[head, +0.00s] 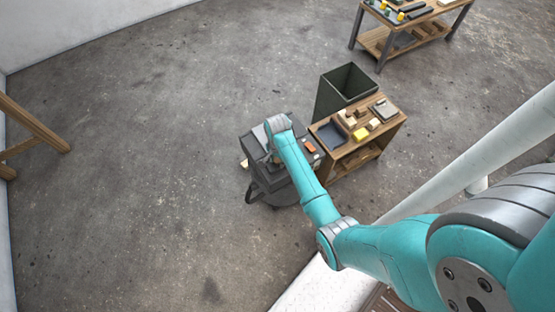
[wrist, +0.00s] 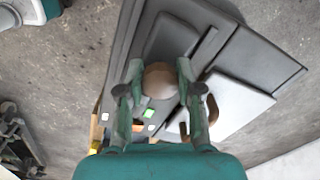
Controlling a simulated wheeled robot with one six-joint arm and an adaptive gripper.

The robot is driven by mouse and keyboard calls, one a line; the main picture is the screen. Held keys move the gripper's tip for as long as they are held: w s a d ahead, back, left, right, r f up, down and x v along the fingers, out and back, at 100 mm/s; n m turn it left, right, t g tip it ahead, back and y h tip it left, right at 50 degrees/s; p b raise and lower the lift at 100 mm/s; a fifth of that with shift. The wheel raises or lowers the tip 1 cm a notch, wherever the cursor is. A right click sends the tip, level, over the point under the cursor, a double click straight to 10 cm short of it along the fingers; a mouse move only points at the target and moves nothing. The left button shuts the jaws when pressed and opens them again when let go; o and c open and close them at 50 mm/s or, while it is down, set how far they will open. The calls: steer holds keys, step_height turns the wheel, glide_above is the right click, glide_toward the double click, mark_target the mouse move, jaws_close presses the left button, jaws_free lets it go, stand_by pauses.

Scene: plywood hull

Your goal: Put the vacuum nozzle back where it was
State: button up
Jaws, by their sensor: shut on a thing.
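The shop vacuum (head: 268,187) is a dark grey, boxy machine on the floor, left of a small wooden bench. My arm reaches down over it, and my wrist hides part of its top in the head view. In the wrist view, my gripper (wrist: 158,85) is over the dark grey top (wrist: 170,40). Its two green fingers are shut on a round brown piece (wrist: 158,78), seen nearly end-on. I cannot tell from its shape whether this is the vacuum nozzle. Its lower part is hidden.
The wooden bench (head: 340,168) holds a tray, blocks and a yellow piece (head: 361,134). A dark open bin (head: 347,82) stands behind it. A light grey panel (wrist: 232,100) lies right of my fingers. Another workbench (head: 410,30) is far back.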

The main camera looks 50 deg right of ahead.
mark_target(277, 160)
steer(key=o, duration=1)
step_height(277, 160, up, 12)
steer(key=shift+r, duration=0.1)
